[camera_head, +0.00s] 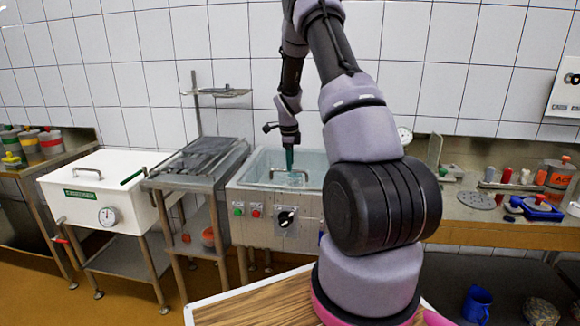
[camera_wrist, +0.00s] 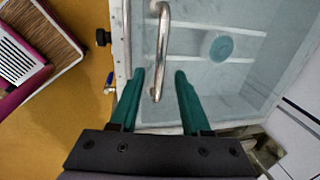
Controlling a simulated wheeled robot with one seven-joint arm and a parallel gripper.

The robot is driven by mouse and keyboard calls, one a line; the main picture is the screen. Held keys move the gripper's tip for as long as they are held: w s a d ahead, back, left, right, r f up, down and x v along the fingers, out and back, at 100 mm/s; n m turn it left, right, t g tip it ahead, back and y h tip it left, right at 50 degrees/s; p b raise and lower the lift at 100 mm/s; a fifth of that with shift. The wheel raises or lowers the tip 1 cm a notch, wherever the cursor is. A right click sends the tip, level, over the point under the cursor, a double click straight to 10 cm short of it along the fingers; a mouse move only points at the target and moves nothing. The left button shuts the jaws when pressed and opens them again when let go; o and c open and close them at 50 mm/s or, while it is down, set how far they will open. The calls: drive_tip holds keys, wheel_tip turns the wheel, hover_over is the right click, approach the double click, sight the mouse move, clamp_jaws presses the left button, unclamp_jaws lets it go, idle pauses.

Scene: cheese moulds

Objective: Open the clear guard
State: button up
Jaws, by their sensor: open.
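The clear guard (camera_head: 258,166) lies over the basin of the steel machine, and it looks shut. In the wrist view the clear guard (camera_wrist: 262,52) shows as a see-through sheet with a curved metal handle (camera_wrist: 162,30) near one edge. My gripper (camera_head: 290,158) points down over the guard, by the handle. In the wrist view my gripper's green fingers (camera_wrist: 160,73) are open, one on each side of the handle's lower end. I cannot tell how far the fingertips are above it. A round pale-blue thing (camera_wrist: 221,47) shows beneath the guard.
The machine front has green and red buttons (camera_head: 256,211) and a black knob (camera_head: 286,217). A white lidded vat (camera_head: 95,195) and a steel draining stand (camera_head: 196,165) are at left. A cluttered workbench (camera_head: 480,225) is at right. A wooden-topped surface (camera_head: 255,302) is in front.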

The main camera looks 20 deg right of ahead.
drive_tip(key=shift+w+d+f, duration=0.1)
drive_tip(key=shift+w+f, duration=0.05)
drive_tip(key=shift+f, duration=0.8)
drive_tip(key=shift+c, duration=0.4)
clamp_jaws()
idle(0.4)
